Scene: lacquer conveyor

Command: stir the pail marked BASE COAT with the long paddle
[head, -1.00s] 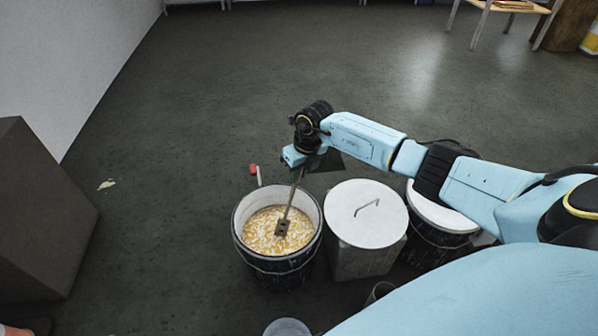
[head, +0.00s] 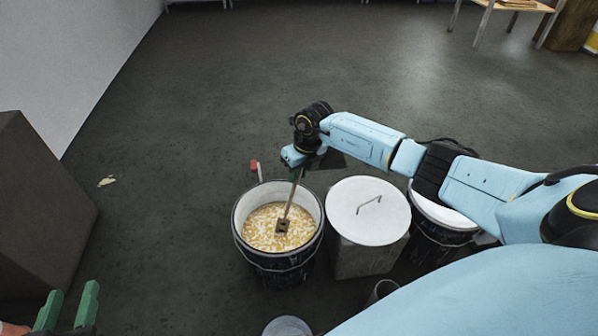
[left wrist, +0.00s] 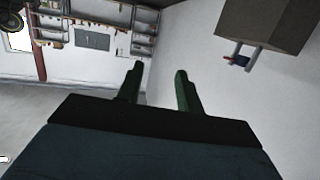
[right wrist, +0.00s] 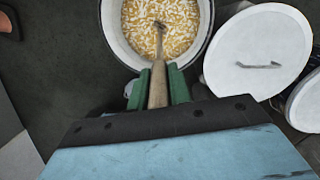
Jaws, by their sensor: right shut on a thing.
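An open dark pail (head: 241,240) with a pale inner wall stands on the floor, filled with yellow liquid streaked white. I can read no marking on it. My right gripper (right wrist: 158,78) is shut on the wooden handle of the long paddle (right wrist: 158,88), above the pail. The paddle (head: 289,206) slants down into the pail, and its brown holed head shows at the liquid's surface. The right wrist view also shows the pail (right wrist: 118,45). My left gripper (head: 68,308) is at the bottom left of the head view, far from the pail; its green fingers (left wrist: 157,82) are apart and empty.
A white-lidded square container (head: 367,208) stands close right of the pail, with another lidded pail (head: 443,212) beyond. A red-ended thing (head: 256,169) is just behind the pail. A dark box (head: 40,210) stands at left.

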